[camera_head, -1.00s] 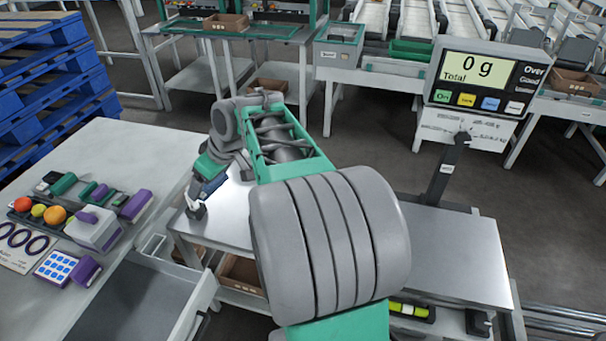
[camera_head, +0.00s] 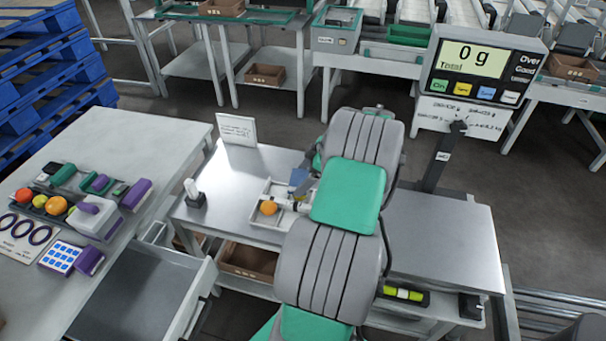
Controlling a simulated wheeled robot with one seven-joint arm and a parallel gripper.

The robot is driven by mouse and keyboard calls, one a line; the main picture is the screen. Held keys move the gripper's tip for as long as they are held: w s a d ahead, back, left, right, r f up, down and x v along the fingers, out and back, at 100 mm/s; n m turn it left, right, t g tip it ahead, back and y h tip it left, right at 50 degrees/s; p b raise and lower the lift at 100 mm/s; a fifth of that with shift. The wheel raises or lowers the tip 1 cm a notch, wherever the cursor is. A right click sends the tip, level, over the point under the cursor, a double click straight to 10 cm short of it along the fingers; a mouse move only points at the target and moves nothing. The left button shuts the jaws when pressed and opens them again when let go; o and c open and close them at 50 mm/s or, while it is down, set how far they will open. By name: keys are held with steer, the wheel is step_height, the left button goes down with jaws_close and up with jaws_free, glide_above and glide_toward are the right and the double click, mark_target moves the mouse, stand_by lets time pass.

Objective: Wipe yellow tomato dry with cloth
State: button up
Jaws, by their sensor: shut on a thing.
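A round orange-yellow tomato (camera_head: 268,208) sits in a white tray (camera_head: 256,222) on the metal bench. My gripper (camera_head: 300,188) is above the tray, to the right of the tomato and apart from it in the picture. A flat blue piece, which looks like the cloth (camera_head: 299,177), shows at its end. My gripper is shut on it, but my arm hides much of the jaws. On the left table lie a red tomato (camera_head: 24,195), a small yellow tomato (camera_head: 40,201) and an orange one (camera_head: 57,206).
A white item in a dark stand (camera_head: 194,197) and a white sign (camera_head: 237,130) are left of the tray. The scale display (camera_head: 478,64) reads 0 g. A bare metal plate (camera_head: 440,235) lies to the right. An open drawer (camera_head: 135,285) is at lower left.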

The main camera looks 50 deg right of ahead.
steer(key=shift+f+b, duration=0.3)
steer(key=shift+f, duration=0.6)
steer(key=shift+w+d, duration=0.45)
steer(key=shift+d, duration=0.1)
steer(key=shift+f, duration=0.4)
steer(key=shift+s+a+b, duration=0.7)
steer(key=shift+s+a, duration=0.1)
steer(key=shift+a, duration=0.3)
steer(key=shift+w+d, duration=0.75)
steer(key=shift+d, duration=0.35)
steer(key=shift+a, duration=0.1)
